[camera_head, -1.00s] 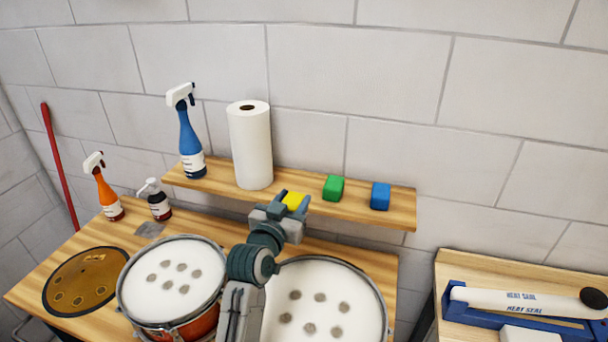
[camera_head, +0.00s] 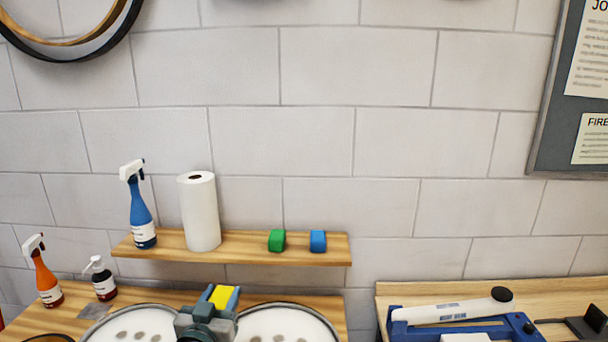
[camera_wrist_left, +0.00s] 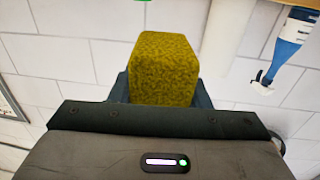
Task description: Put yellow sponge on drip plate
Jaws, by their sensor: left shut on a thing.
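The yellow sponge (camera_head: 221,297) is between the jaws of my left gripper (camera_head: 220,298), which is shut on it. My right gripper is not in view.
The shelf (camera_head: 300,252) holds a blue spray bottle (camera_head: 141,215), a paper roll (camera_head: 200,213), a green sponge (camera_head: 276,241) and a blue sponge (camera_head: 318,242). An orange spray bottle (camera_head: 46,280) and a dark pump bottle (camera_head: 103,283) stand on the bench. A heat sealer (camera_head: 455,318) sits at right.

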